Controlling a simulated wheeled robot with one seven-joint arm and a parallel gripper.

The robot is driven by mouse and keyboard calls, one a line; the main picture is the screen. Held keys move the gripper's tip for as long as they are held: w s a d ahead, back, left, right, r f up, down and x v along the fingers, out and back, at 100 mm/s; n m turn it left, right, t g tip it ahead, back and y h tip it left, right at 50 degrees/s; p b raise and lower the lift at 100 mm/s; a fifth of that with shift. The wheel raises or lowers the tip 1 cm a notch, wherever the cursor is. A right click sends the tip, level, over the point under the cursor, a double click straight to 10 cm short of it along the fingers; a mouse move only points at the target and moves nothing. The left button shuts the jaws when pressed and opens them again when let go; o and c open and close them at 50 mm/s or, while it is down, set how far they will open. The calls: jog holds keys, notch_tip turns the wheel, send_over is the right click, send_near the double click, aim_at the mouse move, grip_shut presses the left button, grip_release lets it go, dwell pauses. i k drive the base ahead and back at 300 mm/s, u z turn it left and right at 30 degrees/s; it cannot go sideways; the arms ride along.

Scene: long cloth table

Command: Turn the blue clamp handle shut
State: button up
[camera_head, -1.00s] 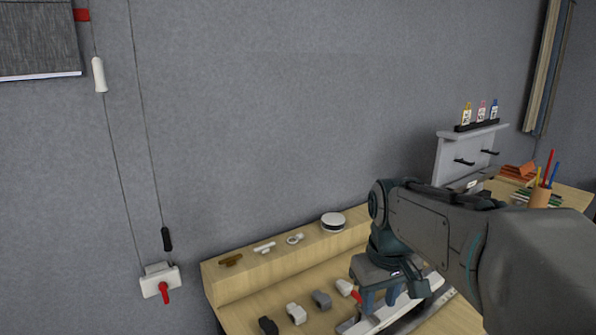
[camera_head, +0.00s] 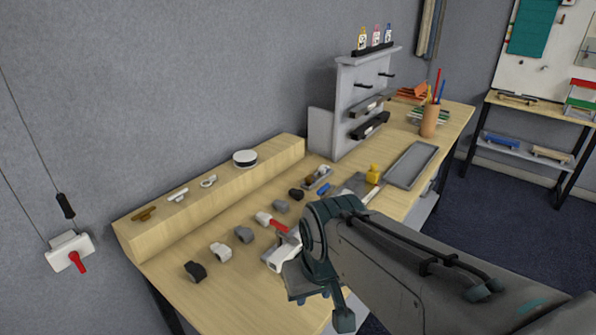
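A small blue piece (camera_head: 324,189) lies on the wooden table, right of the row of clamp-like blocks. It is the only small blue part near them, and I cannot tell whether it is the clamp's handle or how it is turned. A white block (camera_head: 264,218) in the row has a red handle (camera_head: 278,226). My gripper (camera_head: 322,297) hangs over the front edge area of the table, below and apart from the blue piece. My own arm partly hides it, and its opening is unclear.
Black (camera_head: 195,271), white (camera_head: 221,251) and grey (camera_head: 244,234) blocks line the table. A raised wooden ledge (camera_head: 215,198) runs behind them. A grey rack (camera_head: 345,105), yellow object (camera_head: 374,174) and grey tray (camera_head: 411,165) are farther right. A wall box (camera_head: 68,250) has a red lever.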

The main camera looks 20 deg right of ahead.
aim_at(326, 189)
jog(key=u, duration=0.05)
jog(key=k, duration=0.5)
jog(key=z, duration=1.4)
jog(key=i, duration=0.9)
jog(key=u, duration=2.2)
